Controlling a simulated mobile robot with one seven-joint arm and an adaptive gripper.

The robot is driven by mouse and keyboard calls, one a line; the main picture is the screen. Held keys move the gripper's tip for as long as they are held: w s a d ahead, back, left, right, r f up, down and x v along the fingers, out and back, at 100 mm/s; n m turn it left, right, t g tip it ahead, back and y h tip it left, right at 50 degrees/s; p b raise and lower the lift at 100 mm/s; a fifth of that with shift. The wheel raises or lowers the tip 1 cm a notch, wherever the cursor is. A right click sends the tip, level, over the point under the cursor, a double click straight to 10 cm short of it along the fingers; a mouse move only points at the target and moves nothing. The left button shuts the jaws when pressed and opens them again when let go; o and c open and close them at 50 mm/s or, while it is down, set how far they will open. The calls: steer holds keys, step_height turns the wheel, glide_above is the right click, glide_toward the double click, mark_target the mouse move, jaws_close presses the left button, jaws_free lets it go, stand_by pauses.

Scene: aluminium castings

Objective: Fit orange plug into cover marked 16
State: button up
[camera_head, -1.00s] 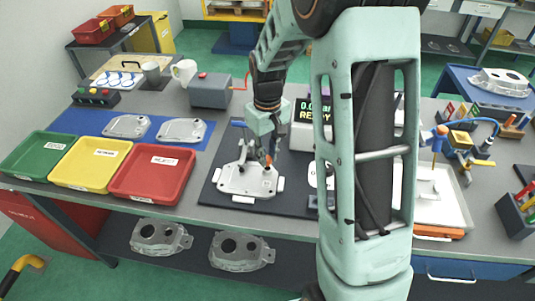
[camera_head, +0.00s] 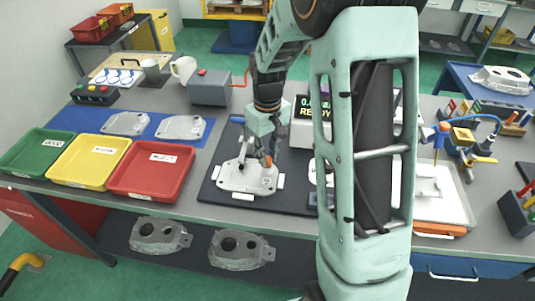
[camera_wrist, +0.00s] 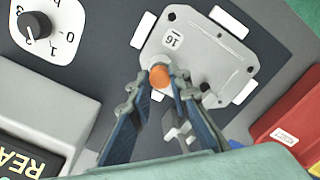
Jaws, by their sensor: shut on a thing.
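The cover marked 16 (camera_wrist: 207,58) lies flat on a dark mat between white blocks, its label readable in the wrist view. It also shows in the head view (camera_head: 239,179) under my arm. The orange plug (camera_wrist: 159,76) is between the fingertips of my gripper (camera_wrist: 160,84), over the cover's edge close to the 16 label. In the head view a small orange spot of the plug (camera_head: 267,161) shows at the tips of my gripper (camera_head: 264,158). My gripper is shut on the plug. I cannot tell whether the plug touches the cover; its underside is hidden.
Red (camera_head: 186,170), yellow (camera_head: 70,172) and green (camera_head: 18,158) trays stand left of the mat (camera_head: 210,184). Two more covers lie on a blue mat (camera_head: 76,118) behind them. A display box reading READY (camera_head: 303,136) and a dial panel (camera_wrist: 70,24) stand close to my gripper.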

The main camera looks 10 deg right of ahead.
mark_target(268, 159)
steer(key=shift+f+b, duration=0.3)
steer(key=shift+f, duration=0.25)
steer(key=o, duration=0.8)
steer(key=shift+r, duration=0.1)
steer(key=shift+c, duration=0.2)
step_height(268, 159, up, 12)
